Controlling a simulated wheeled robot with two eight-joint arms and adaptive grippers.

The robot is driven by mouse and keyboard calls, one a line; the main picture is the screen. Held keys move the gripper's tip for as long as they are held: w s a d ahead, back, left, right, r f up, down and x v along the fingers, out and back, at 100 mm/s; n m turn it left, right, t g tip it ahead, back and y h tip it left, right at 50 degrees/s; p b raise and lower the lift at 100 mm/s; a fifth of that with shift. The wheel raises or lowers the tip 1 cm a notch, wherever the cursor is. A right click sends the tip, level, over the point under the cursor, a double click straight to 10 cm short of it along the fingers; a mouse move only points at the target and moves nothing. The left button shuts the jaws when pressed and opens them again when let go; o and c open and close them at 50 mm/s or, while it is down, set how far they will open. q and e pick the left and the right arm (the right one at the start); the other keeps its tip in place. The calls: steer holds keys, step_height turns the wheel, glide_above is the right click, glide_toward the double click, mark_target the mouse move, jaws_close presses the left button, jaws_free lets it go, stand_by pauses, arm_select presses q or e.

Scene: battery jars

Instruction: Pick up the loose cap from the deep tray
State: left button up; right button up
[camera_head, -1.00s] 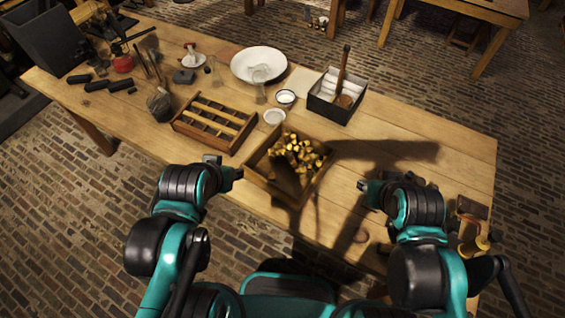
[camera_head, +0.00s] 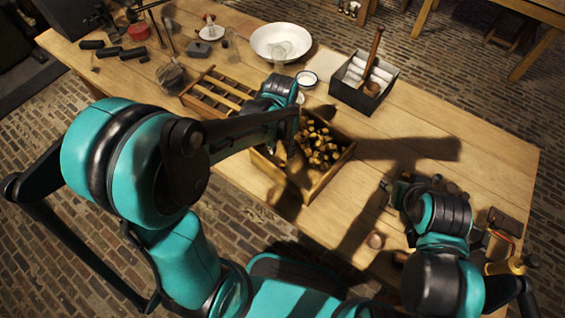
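The deep tray (camera_head: 318,187) is a wooden box in the middle of the table, holding a heap of brass-coloured pieces (camera_head: 322,150). I cannot pick out a single loose cap among them. My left arm reaches in from the left, and my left gripper (camera_head: 289,150) is at the tray's left side, over or in it. Its fingers are dark and partly hidden by the arm, so their opening is unclear. My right gripper (camera_head: 391,190) is above the table to the right of the tray, apart from it. Its fingers are too small and dark to read.
A slatted wooden rack (camera_head: 215,92) stands left of the tray, partly behind my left arm. A dark box with white rolls and a wooden-handled tool (camera_head: 350,97) stands behind.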

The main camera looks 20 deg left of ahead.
mark_target(284, 162)
arm_select(q)
step_height(284, 162, down, 3)
steer(key=shift+b, duration=0.6)
steer(key=f+b, duration=0.2)
steer(key=f, duration=0.3)
steer(key=shift+w+d+b, duration=0.2)
steer(key=shift+d+b, duration=0.15)
steer(key=shift+b, duration=0.05)
steer(key=c, duration=0.7)
